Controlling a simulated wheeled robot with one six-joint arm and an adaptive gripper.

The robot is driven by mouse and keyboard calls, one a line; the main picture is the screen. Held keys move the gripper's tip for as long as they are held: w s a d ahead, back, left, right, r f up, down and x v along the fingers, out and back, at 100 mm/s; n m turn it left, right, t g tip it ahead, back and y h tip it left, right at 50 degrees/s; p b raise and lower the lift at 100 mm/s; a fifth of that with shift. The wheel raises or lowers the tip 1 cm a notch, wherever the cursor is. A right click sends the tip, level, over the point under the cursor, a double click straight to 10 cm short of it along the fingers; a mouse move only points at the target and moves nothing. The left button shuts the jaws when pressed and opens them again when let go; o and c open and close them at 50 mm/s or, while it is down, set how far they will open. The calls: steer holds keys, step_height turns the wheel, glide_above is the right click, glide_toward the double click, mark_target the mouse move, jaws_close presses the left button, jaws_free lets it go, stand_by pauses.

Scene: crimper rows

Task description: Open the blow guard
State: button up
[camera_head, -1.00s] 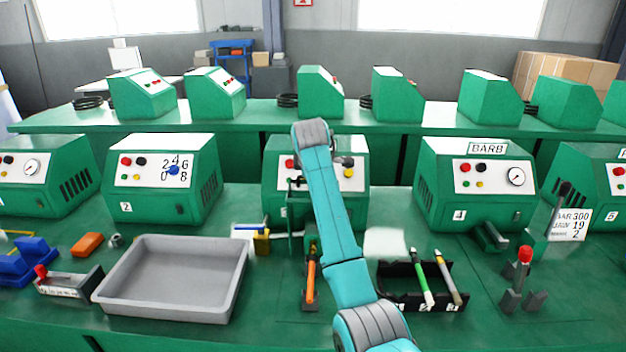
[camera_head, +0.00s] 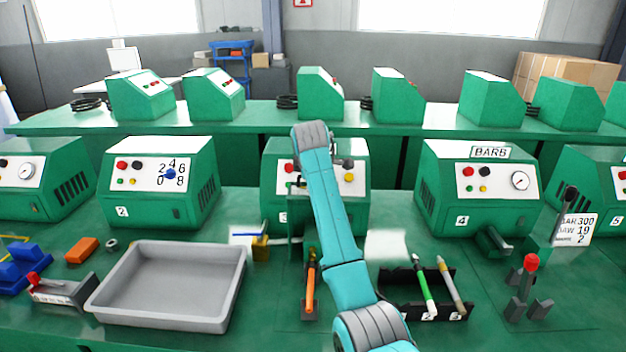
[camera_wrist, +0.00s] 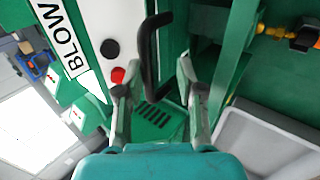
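The machine labelled BLOW (camera_wrist: 62,38) fills the left of the wrist view, with a white panel and black and red buttons. In the head view it is the middle green machine (camera_head: 272,170), largely covered by my arm. A black bar handle (camera_wrist: 149,62) stands out in front of the panel, beside green parts that look like the guard; how far the guard is open cannot be told. My gripper (camera_wrist: 155,80) is open. Its fingers lie on either side of the handle's lower part in the picture; contact is not visible. The head view hides the fingertips.
A grey tray (camera_head: 165,322) lies left of my arm. An orange-handled tool (camera_head: 310,288) and a black holder with pens (camera_head: 395,296) lie near the arm. A red-knobbed lever (camera_head: 530,263) stands at right. Other green machines flank the middle one.

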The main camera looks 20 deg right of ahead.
steer(key=v, duration=1.2)
